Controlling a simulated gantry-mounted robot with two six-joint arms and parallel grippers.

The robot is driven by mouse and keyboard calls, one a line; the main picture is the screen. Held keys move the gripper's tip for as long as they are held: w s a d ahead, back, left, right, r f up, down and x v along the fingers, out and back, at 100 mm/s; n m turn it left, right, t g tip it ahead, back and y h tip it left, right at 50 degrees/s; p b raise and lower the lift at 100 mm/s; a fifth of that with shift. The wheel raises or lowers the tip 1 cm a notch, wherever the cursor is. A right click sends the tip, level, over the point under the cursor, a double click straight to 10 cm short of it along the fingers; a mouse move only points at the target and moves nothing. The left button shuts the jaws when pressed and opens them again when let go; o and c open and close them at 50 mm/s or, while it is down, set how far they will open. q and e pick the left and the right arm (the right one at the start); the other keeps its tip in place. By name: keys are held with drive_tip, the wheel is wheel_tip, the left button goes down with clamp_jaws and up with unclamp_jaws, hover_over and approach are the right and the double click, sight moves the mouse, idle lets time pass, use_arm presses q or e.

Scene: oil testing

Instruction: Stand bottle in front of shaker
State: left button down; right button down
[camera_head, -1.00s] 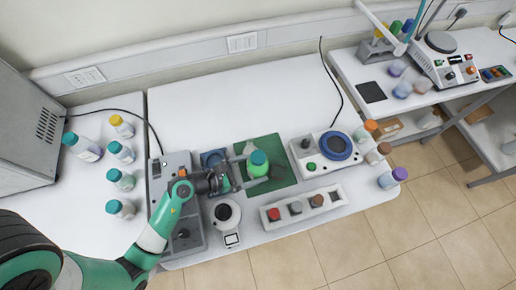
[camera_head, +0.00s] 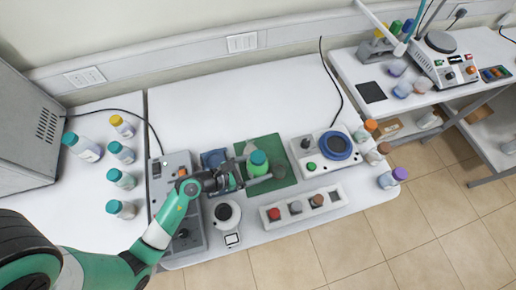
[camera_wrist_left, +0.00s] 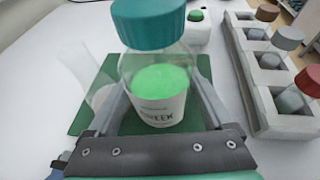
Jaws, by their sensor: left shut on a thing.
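A bottle (camera_head: 258,163) with a teal cap and bright green liquid stands upright over the green mat (camera_head: 279,180). It shows large in the left wrist view (camera_wrist_left: 157,85), with dark print on its white label. My left gripper (camera_head: 256,172) is shut on the bottle, one finger on each side of its body. Whether the bottle's base touches the mat is hidden. A white device with a round blue plate (camera_head: 336,145), which looks like the shaker, stands right of the mat. My right gripper is not in view.
A white rack (camera_head: 328,206) with several small bottles lies at the front right. A grey instrument (camera_head: 178,162) and a small round device (camera_head: 227,212) stand left of the mat. A clear vessel (camera_wrist_left: 88,72) is just left of the bottle. The table's back is clear.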

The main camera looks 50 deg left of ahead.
sight(254, 171)
use_arm(q)
drive_tip(key=shift+r, duration=0.15)
drive_tip(key=shift+r, duration=0.3)
wheel_tip(254, 171, up, 2)
drive_tip(key=shift+r+p, duration=0.15)
drive_tip(key=shift+p, duration=0.25)
drive_tip(key=s+d+r, duration=0.1)
drive_tip(key=r, duration=0.1)
drive_tip(key=s+r+p, duration=0.1)
drive_tip(key=r, duration=0.1)
drive_tip(key=s+d+r+p, duration=0.1)
drive_tip(key=shift+s+d+r, duration=0.35)
drive_tip(key=shift+r, duration=0.05)
drive_tip(key=s+d+r, duration=0.4)
drive_tip(key=s+d, duration=0.1)
drive_tip(key=s, duration=0.3)
drive_tip(key=shift+p, duration=0.45)
